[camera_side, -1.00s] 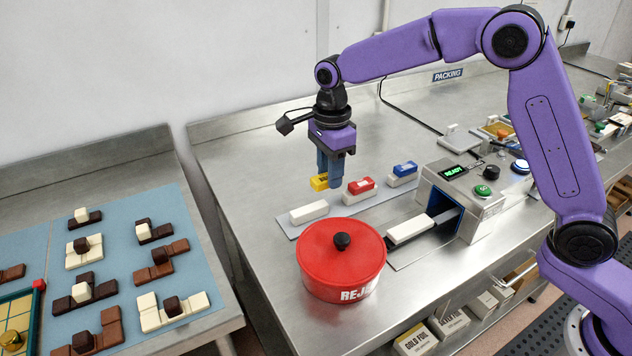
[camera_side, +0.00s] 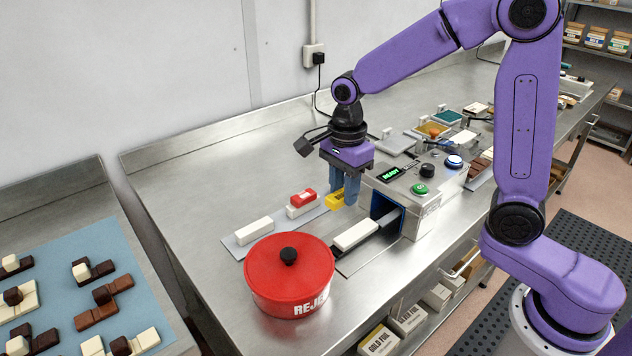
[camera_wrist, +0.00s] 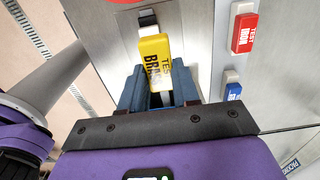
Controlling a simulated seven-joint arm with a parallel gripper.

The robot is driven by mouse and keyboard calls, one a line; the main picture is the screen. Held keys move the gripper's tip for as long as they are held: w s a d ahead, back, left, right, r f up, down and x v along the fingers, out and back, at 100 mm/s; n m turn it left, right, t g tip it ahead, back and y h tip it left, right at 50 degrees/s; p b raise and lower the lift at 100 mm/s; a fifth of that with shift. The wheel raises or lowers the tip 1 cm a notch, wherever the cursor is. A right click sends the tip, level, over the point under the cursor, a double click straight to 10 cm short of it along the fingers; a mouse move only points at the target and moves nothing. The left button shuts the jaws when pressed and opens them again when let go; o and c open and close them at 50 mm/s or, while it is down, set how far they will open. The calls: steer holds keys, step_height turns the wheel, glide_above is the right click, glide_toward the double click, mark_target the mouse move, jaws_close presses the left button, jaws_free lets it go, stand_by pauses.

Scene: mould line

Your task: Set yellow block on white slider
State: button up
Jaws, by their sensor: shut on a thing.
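My gripper (camera_side: 345,198) is shut on the yellow block (camera_side: 334,201) and holds it in the air, in front of the grey machine. In the wrist view the yellow block (camera_wrist: 155,62), lettered "TEST BRASS", sticks out from between my fingers (camera_wrist: 160,98). The white slider (camera_side: 356,235) sits on a dark track outside the machine's opening, its top bare.
A red lidded reject pot (camera_side: 290,275) stands close to the slider. A red block (camera_side: 302,197) lies on a white piece, beside a bare white piece (camera_side: 254,231). A blue block (camera_wrist: 232,92) shows in the wrist view. The grey machine (camera_side: 418,196) displays "READY".

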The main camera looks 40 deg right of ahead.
mark_target(359, 229)
steer(key=shift+s+d+f, duration=0.25)
steer(key=shift+d+f, duration=0.4)
steer(key=shift+f, duration=0.75)
steer(key=shift+s+d+f, duration=0.3)
steer(key=shift+d+f, duration=0.3)
steer(key=shift+f, duration=0.75)
steer(key=shift+s+d+f, duration=0.25)
steer(key=shift+d+f, duration=0.4)
steer(key=shift+f, duration=0.75)
steer(key=shift+f, duration=0.25)
steer(key=o, duration=1.1)
